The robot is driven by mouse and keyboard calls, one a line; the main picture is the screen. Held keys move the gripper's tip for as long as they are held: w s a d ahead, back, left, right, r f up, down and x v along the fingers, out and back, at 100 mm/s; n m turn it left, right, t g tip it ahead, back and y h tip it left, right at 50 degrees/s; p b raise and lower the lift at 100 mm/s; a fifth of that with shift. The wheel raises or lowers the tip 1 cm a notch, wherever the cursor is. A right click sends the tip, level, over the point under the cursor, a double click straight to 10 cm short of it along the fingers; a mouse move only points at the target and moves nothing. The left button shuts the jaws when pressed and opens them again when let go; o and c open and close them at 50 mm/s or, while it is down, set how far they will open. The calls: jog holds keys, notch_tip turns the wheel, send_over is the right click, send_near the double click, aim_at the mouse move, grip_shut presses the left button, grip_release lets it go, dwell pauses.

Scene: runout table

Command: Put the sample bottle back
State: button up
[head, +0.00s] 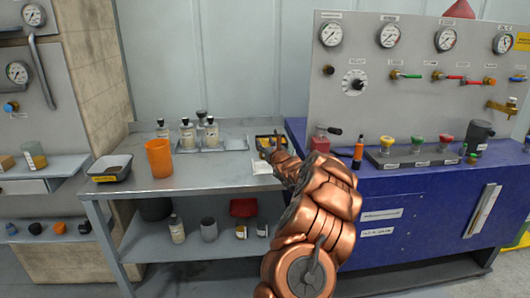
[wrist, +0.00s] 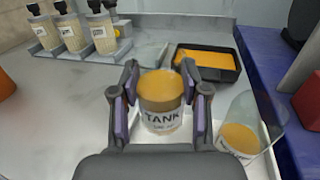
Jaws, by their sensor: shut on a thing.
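My gripper (wrist: 157,92) is shut on a sample bottle (wrist: 163,116), a clear round vessel with amber contents and a white label reading TANK. It looks upright, without a visible cap, over or on a white tray (wrist: 270,170); I cannot tell whether it touches. In the head view my gripper (head: 268,145) is at the right end of the grey table, and my arm largely hides what it holds. A second clear vessel with amber contents (wrist: 238,138) stands close to the right. A grey rack (wrist: 63,48) with capped, labelled bottles (wrist: 102,32) stands behind on the left.
A black tray with orange contents (wrist: 205,66) lies just behind the gripper.

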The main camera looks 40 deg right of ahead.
jog(key=shift+w+a+f+p, duration=0.15)
jog(key=shift+f+p, duration=0.25)
jog(key=shift+f, duration=1.4)
jog(key=shift+f, duration=0.2)
jog(key=o, duration=1.2)
jog(key=shift+r, duration=0.1)
jog(key=shift+r, duration=0.15)
jog(key=shift+s, duration=0.65)
jog(key=b+v, duration=0.2)
jog(key=v, duration=0.8)
jog(key=shift+s+a, duration=0.25)
